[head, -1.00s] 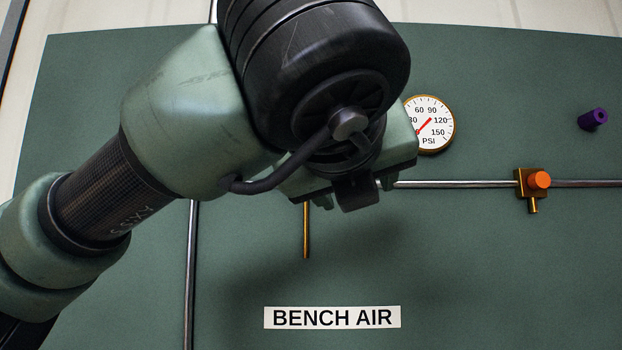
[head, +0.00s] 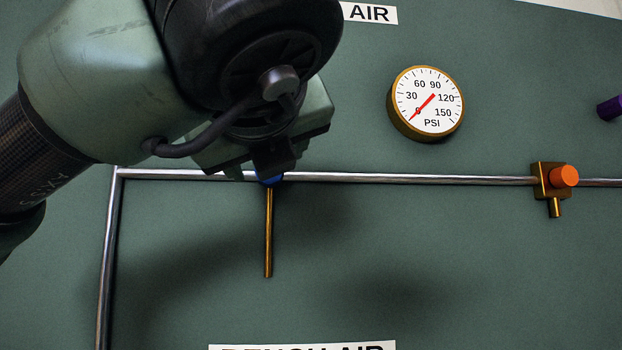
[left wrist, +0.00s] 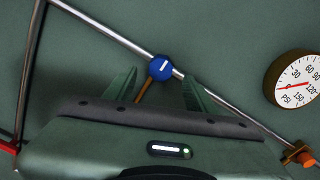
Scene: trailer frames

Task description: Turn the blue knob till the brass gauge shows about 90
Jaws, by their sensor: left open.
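The blue knob (head: 270,181) sits on the silver pipe, mostly hidden behind my left gripper in the head view. In the left wrist view the knob (left wrist: 161,67) shows whole, with a white mark on its face. The brass gauge (head: 426,103) hangs right of it; its red needle points down-left at about 0. The gauge (left wrist: 296,78) is cut by the right edge of the wrist view. My left gripper (left wrist: 160,76) is open and empty, its fingertips on either side of the knob's lower part, with no clear contact. My right gripper is not in view.
The silver pipe (head: 410,179) runs across the green panel and bends down at left. A brass stub (head: 268,235) hangs below the blue knob. An orange knob (head: 564,176) on a brass valve is at right, and a purple knob (head: 610,108) at the right edge.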

